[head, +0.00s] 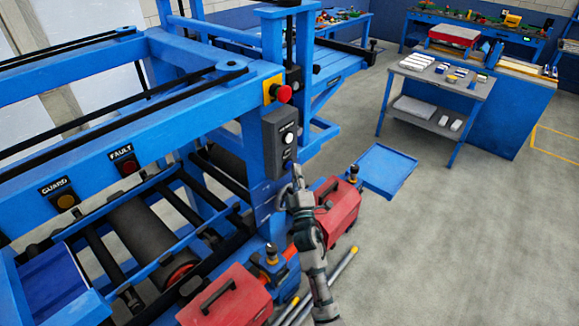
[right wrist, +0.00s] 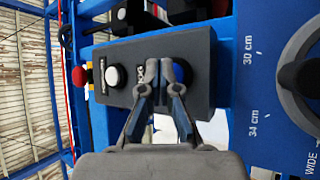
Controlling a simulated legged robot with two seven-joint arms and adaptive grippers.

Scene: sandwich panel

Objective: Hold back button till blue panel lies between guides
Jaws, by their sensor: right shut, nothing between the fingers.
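A dark control box (head: 280,143) is fixed to the blue machine's front post. It carries a white button (head: 288,138) and a lower button near my gripper, mostly hidden. In the right wrist view the box has the white button (right wrist: 117,75) and a dark blue button (right wrist: 181,72) partly behind my fingers. My right gripper (head: 297,172) is shut and empty, its tips (right wrist: 160,68) at the box's lower part; I cannot tell if they touch or press the button. A blue panel-like surface (head: 50,282) lies in the machine at lower left; its place between the guides is unclear. My left gripper is out of view.
A red emergency button (head: 284,94) sits above the box. Rollers (head: 150,232) lie inside the frame. Red toolboxes (head: 225,300) and a blue tray (head: 376,170) are on the floor. A grey trolley (head: 440,82) stands at upper right. Floor at right is clear.

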